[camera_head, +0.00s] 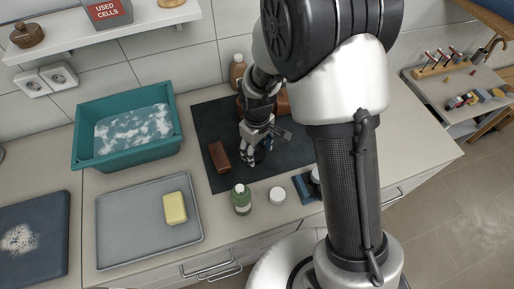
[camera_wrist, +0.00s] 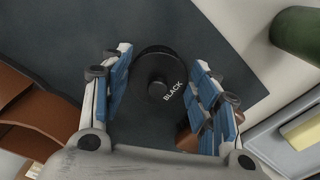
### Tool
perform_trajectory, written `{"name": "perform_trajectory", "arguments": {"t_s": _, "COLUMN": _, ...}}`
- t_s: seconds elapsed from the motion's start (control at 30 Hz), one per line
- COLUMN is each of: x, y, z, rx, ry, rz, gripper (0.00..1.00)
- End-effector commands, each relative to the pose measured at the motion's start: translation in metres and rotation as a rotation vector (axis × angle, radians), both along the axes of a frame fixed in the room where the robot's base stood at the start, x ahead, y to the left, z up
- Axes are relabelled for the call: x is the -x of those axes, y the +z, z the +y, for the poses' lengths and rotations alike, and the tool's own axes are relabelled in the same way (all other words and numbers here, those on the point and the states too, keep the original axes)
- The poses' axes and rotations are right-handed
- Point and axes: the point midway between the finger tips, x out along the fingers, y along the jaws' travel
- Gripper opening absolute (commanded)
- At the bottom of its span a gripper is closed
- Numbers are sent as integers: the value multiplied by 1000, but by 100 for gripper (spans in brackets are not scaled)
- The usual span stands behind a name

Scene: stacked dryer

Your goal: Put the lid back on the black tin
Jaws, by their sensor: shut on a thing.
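The round black lid (camera_wrist: 159,78), with a small knob and the word BLACK on it, lies between my gripper's blue-padded fingers (camera_wrist: 162,95) in the wrist view. My gripper is shut on it. A dark round edge shows just behind the lid at the top; I cannot tell whether this is the black tin or the lid's own rim. In the head view my gripper (camera_head: 257,150) points down, low over the dark mat (camera_head: 215,120). The lid and tin cannot be made out clearly there.
A brown block (camera_head: 219,157) lies left of my gripper, and brown leather items (camera_wrist: 35,115) lie close by. A green bottle (camera_head: 242,199), a white jar (camera_head: 277,195) and a blue item (camera_head: 303,188) stand in front. A teal basin (camera_head: 128,130) and grey tray (camera_head: 130,225) are at left.

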Motion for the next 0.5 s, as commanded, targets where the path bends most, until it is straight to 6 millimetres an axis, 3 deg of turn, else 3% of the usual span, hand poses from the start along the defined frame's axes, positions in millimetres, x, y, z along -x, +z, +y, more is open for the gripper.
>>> {"name": "perform_trajectory", "arguments": {"t_s": 0.37, "x": 0, "y": 0, "z": 0, "rx": 0, "ry": 0, "rz": 0, "gripper": 78}}
{"name": "perform_trajectory", "arguments": {"t_s": 0.5, "x": 0, "y": 0, "z": 0, "rx": 0, "ry": 0, "rz": 0, "gripper": 79}}
